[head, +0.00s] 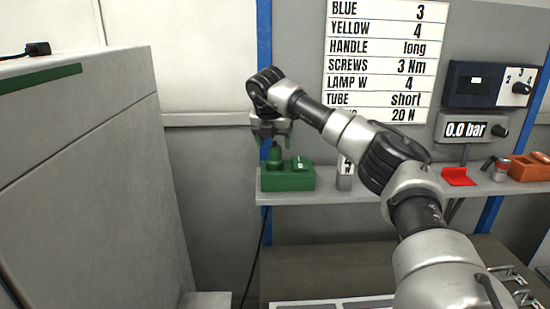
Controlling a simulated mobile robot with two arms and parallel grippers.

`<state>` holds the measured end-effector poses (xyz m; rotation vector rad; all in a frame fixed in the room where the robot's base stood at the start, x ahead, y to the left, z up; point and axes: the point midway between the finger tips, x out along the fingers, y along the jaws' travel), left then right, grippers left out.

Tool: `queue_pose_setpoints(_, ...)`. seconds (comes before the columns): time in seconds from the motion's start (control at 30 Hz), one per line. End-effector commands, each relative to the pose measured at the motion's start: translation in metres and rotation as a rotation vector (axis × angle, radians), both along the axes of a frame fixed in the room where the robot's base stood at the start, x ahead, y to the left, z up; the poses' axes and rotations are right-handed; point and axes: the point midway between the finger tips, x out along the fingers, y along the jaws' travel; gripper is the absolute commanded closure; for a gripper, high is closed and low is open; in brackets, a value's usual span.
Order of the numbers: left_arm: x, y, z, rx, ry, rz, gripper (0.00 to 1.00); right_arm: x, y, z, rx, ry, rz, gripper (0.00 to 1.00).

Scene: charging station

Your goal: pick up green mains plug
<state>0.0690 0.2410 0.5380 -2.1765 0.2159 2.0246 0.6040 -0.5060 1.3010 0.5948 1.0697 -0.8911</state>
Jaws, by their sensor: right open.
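The green mains plug (275,157) stands upright in the left part of a green socket block (288,180) on the shelf. My right gripper (271,139) points down directly above the plug, with its fingers open near the plug's top. I cannot tell whether the fingers touch the plug or reach around it. My right arm comes in from the lower right. My left gripper is not in view.
The shelf (335,198) also carries a small white-grey block (345,175), a red item (459,176) and an orange box (530,168). A sign (385,60) and a pressure display (466,129) are behind. A large grey cabinet (100,180) stands at left.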

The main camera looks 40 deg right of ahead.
Motion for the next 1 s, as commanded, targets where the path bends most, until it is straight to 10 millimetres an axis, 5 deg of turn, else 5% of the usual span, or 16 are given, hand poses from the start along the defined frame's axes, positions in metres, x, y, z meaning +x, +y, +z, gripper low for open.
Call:
queue_pose_setpoints(0.33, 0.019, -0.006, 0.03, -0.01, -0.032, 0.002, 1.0, 0.009, -0.009, -0.032, 0.0, 0.005, -0.001, 0.31)
queue_pose_setpoints(0.73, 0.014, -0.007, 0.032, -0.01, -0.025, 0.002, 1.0, 0.013, -0.016, -0.054, 0.001, -0.002, 0.001, 0.31)
queue_pose_setpoints(1.0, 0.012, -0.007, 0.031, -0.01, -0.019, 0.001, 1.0, 0.013, -0.016, -0.054, 0.0, -0.001, 0.0, 0.69)
